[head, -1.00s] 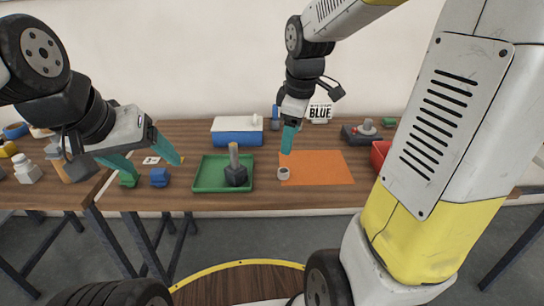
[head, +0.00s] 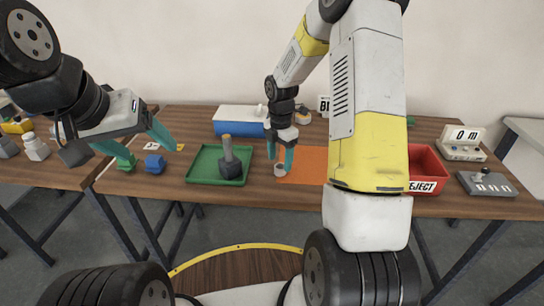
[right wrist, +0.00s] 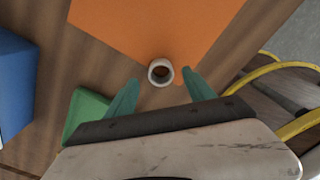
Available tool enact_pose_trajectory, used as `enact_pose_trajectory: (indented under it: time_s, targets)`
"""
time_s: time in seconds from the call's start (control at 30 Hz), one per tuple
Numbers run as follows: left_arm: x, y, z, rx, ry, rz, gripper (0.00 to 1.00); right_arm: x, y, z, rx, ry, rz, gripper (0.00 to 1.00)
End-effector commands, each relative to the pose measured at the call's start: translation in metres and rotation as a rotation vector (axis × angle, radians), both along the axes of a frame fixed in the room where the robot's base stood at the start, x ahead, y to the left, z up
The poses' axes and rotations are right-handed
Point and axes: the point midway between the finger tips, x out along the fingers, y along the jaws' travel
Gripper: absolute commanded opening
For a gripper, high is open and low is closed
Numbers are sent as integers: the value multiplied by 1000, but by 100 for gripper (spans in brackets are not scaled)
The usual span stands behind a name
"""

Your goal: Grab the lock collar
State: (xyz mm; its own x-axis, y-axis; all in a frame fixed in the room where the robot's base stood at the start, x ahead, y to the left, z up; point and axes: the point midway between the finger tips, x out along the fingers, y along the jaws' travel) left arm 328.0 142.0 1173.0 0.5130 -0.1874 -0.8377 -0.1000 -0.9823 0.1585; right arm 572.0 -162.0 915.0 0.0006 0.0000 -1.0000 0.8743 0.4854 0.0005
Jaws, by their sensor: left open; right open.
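The lock collar (head: 280,170) is a small pale ring standing on the wooden table at the front left corner of the orange mat (head: 312,160). In the right wrist view the collar (right wrist: 160,72) shows its round hole, just beyond and between the two teal fingertips. My right gripper (head: 281,158) is open and empty, low over the table at the collar; in the right wrist view its fingers (right wrist: 160,82) are spread around empty space. I cannot tell whether a finger touches the collar. My left gripper (head: 146,150) is open and empty over the left part of the table.
A green tray (head: 205,178) with a dark-headed tool (head: 230,163) stands left of the collar. A blue and white box (head: 238,120) stands behind it. A red reject bin (head: 427,165) and a grey control box (head: 487,183) stand right.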

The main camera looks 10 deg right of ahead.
Motion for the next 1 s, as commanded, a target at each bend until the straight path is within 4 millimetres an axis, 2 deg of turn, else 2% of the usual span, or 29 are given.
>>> enact_pose_trajectory:
  time_s: [0.1, 0.2, 0.47, 0.57, 0.8, 1.0]
  targets:
    - [0, 0, 0, 0, 0, 0, 74, -2, -2, -20, 0, 4, 1, 62]
    - [0, 0, 0, 0, 0, 0, 74, -1, -2, -29, 0, 2, 0, 62]
    - [0, 0, 0, 0, 0, 0, 74, -1, -2, -32, 0, 1, -1, 62]
    - [0, 0, 0, 0, 0, 0, 74, -1, -2, -32, 0, 1, -1, 47]
    - [0, 0, 0, 0, 0, 0, 74, -1, -2, -32, 0, 1, -1, 0]
    - [0, 0, 0, 0, 0, 0, 74, -1, -2, -31, 0, 0, -1, 0]
